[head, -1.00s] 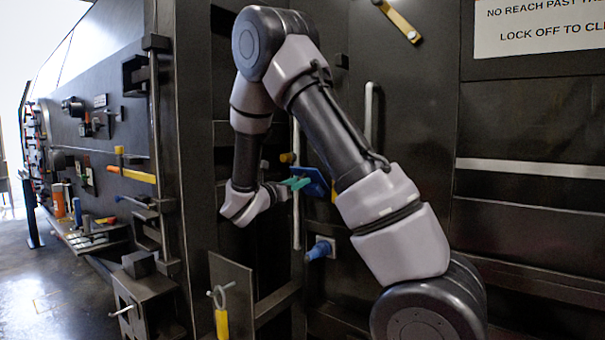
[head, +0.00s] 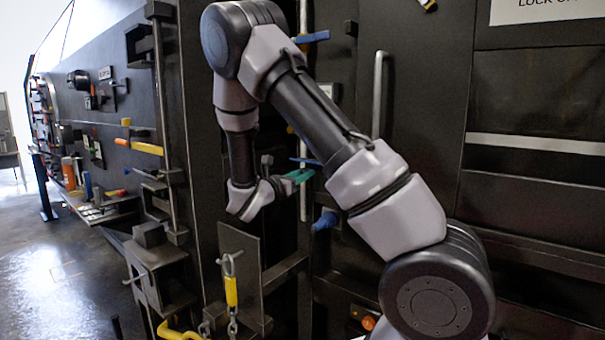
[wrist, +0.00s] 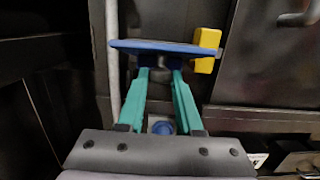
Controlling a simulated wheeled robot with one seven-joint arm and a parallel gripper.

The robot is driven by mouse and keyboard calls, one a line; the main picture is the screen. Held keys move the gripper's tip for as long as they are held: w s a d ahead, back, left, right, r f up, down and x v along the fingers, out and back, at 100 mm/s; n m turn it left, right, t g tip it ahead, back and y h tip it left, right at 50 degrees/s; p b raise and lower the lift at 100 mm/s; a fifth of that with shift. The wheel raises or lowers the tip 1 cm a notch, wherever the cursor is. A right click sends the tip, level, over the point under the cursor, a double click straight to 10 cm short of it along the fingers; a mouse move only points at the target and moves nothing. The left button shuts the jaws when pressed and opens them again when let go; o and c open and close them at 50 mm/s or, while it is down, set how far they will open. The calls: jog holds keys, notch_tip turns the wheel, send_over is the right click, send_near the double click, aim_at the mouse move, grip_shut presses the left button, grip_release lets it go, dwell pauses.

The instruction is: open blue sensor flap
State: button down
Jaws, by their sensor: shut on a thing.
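The blue sensor flap (wrist: 165,47) runs across the top of the wrist view, seen nearly edge-on as a thin, roughly level plate. A yellow block (wrist: 207,40) sits at its right end. My gripper (wrist: 160,68) has teal fingers that meet the flap's near side, shut on it. In the head view, the flap (head: 306,161) is a thin blue strip just above my gripper (head: 305,176). My arm hides part of the panel around it.
A vertical grey bar (wrist: 113,60) runs close to the flap's left end. A blue knob (head: 325,221) protrudes below my gripper. Another blue bar (head: 312,37) is higher up. A plate (head: 240,268) with a yellow-handled pin (head: 231,288) stands at lower left. Open floor (head: 60,280) lies far left.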

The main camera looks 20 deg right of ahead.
jog(key=shift+d, duration=0.1)
jog(key=c, duration=0.6)
grip_release()
jog(key=v, duration=1)
jog(key=shift+s+a, duration=0.15)
jog(key=shift+a, duration=0.2)
jog(key=shift+f, duration=0.1)
